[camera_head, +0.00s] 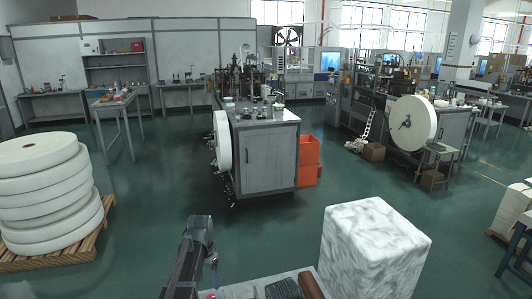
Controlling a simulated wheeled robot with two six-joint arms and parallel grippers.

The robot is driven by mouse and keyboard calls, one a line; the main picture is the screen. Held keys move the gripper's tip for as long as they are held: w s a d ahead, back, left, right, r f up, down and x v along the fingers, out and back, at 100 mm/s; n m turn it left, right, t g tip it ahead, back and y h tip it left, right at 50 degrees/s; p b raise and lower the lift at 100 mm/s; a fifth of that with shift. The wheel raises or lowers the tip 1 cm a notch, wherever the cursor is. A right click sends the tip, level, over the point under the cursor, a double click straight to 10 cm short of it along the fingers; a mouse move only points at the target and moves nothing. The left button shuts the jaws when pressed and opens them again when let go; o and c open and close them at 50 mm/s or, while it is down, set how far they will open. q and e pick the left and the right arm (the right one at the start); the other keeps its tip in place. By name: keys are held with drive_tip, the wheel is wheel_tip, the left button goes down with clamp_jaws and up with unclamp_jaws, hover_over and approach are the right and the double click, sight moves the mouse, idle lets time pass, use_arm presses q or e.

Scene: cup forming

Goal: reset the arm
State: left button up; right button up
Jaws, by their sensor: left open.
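My left arm rises from the bottom edge, left of centre, and bends at a dark joint. My left gripper (213,272) is small and partly hidden below that bend; it is open, with nothing seen between its fingers. It hangs over the edge of a grey surface at the bottom. My right gripper cannot be made out.
Stacked white rolls (45,185) sit on a wooden pallet (60,255) at left. A grey machine cabinet (268,158) and orange bins (308,160) stand ahead. Green floor between is clear.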

sight(211, 298)
use_arm(q)
wheel_tip(211, 298, down, 9)
drive_tip(key=b, duration=0.8)
drive_tip(key=shift+f, duration=0.2)
drive_tip(key=shift+r+n, duration=0.35)
drive_tip(key=shift+n, duration=0.15)
drive_tip(key=n, duration=0.7)
